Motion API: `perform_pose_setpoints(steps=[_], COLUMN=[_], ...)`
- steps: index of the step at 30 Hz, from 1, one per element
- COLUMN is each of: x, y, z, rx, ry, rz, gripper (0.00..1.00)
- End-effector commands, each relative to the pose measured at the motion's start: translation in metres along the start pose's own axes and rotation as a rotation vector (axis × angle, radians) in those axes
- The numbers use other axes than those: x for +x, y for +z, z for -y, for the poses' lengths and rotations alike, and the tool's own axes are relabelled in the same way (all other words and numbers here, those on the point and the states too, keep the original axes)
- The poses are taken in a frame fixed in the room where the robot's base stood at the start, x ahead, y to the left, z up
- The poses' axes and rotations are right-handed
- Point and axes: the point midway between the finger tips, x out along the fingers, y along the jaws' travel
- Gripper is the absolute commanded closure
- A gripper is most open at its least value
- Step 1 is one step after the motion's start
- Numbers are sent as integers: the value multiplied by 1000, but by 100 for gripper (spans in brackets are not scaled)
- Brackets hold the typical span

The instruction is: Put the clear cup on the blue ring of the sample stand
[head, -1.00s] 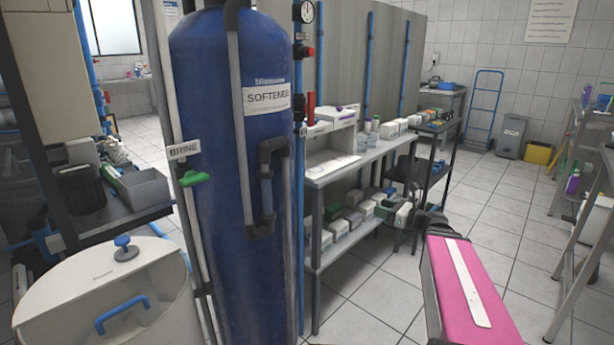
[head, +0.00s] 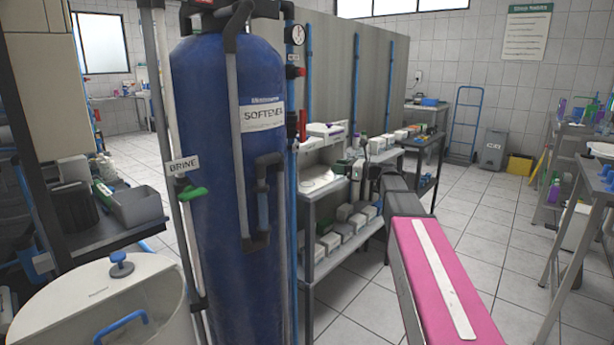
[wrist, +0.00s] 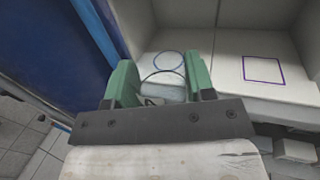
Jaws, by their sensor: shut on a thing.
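The white sample stand (head: 318,181) sits on the metal shelf beside the blue tank. In the wrist view its pale base (wrist: 222,84) carries a blue ring (wrist: 168,60) and a dark purple square outline (wrist: 263,70). My gripper (wrist: 160,77) has green fingers shut on the clear cup (wrist: 163,79), which shows mainly as a thin dark rim between them. The cup appears just short of the ring in the picture; its height above the base is unclear. In the head view my gripper (head: 356,166) is small, at the stand's right side, and the cup is not clear.
The blue softener tank (head: 225,180) stands close left of the stand. Boxes (head: 345,215) fill the lower shelf. A dark cart (head: 425,150) stands behind to the right. Open tiled floor (head: 480,215) lies to the right.

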Motion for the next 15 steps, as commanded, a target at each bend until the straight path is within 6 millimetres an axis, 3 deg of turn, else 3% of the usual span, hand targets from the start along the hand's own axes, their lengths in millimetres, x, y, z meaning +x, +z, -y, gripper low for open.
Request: perform_pose_setpoints(steps=[9,15], x=[76,110], y=[0,0], z=[2,1], rx=[-1,-1], ry=[2,0], rz=[0,0], gripper=[73,73])
